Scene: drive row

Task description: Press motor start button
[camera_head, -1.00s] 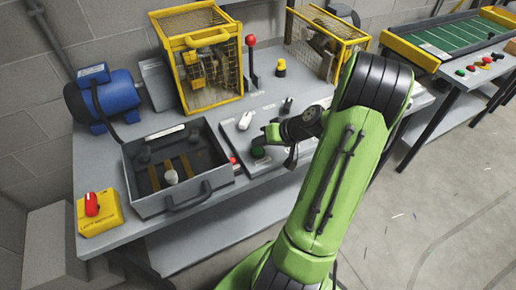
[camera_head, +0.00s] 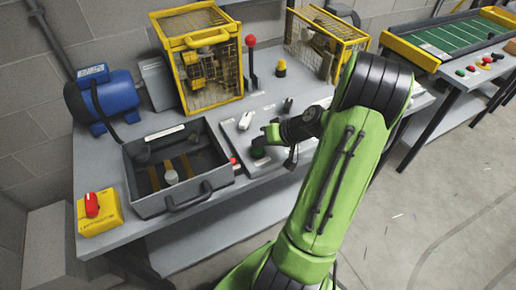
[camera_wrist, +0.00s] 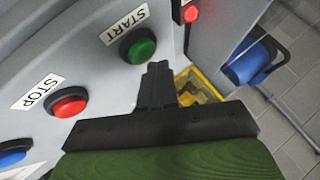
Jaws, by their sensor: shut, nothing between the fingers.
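The green START button (camera_wrist: 138,46) sits in a dark round collar on the grey panel, with its START label beside it. The same button shows in the head view (camera_head: 258,152), partly beneath my gripper (camera_head: 269,134). In the wrist view my gripper (camera_wrist: 158,68) is shut and empty. Its tips lie close to the button's lower right edge in the picture and do not cover its cap. Whether they touch it, I cannot tell. The red STOP button (camera_wrist: 69,102) lies to the lower left with its own label.
A lit red lamp (camera_wrist: 191,14) is near the START button. A blue button (camera_wrist: 12,155) is at the panel's left. An open grey box (camera_head: 147,203), a yellow box with a red knob (camera_head: 92,205), a yellow cage (camera_head: 204,38) and a blue motor (camera_head: 118,96) surround the panel.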

